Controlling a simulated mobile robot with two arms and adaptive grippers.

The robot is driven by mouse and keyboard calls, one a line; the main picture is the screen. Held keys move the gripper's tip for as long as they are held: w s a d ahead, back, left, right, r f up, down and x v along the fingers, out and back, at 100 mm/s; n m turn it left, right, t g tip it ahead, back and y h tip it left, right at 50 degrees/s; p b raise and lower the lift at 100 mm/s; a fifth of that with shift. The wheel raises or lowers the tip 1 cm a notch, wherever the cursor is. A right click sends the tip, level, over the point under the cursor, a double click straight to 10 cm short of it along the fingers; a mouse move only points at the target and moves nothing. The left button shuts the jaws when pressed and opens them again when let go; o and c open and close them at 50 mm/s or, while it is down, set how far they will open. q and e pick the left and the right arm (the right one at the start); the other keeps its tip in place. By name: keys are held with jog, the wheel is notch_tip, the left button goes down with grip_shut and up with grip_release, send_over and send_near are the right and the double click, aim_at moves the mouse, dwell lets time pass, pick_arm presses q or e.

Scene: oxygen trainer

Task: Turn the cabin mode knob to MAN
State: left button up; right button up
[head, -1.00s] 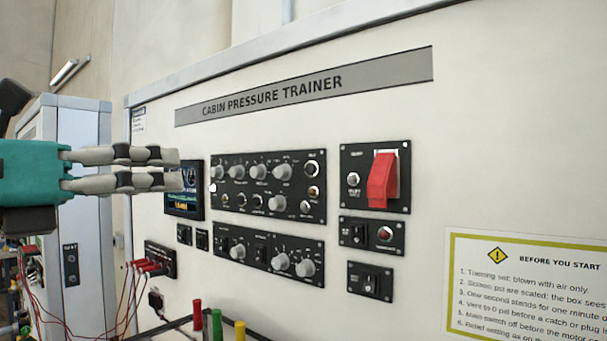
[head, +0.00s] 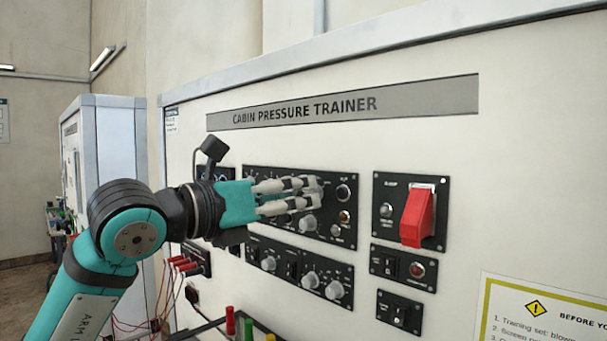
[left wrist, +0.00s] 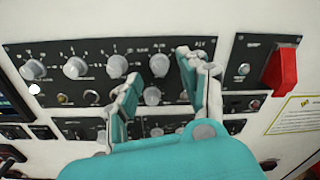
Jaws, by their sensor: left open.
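The upper knob panel (head: 256,171) is black with a row of grey knobs and a lower row of small lamps or buttons. My left gripper (head: 318,193) is in front of its right half, fingers pointing right, and hides part of the top row. In the left wrist view the open fingers (left wrist: 158,78) stand on either side of a top-row grey knob (left wrist: 159,65) and a lower grey knob (left wrist: 152,96). That lower knob also shows in the head view (head: 308,223). Contact cannot be told. The labels are too small to read, so the cabin mode knob cannot be singled out.
A lower panel (head: 292,272) has more grey knobs and switches. A red guarded switch (head: 418,215) sticks out to the right. Red plugs with cables (head: 187,264) are at lower left, and coloured posts (head: 230,321) stand below.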

pick_arm(q)
jog(key=shift+w+d+r, duration=0.2)
jog(key=shift+w+d, duration=0.25)
jog(key=shift+w+d+f+p, duration=0.2)
jog(key=shift+w+d+p, duration=0.2)
jog(key=shift+d+p, duration=0.05)
jog(key=c, duration=0.8)
grip_shut()
pick_arm(e)
jog(key=shift+s+a+r, duration=0.2)
jog(key=shift+a+r, duration=0.35)
jog(key=shift+r, duration=0.2)
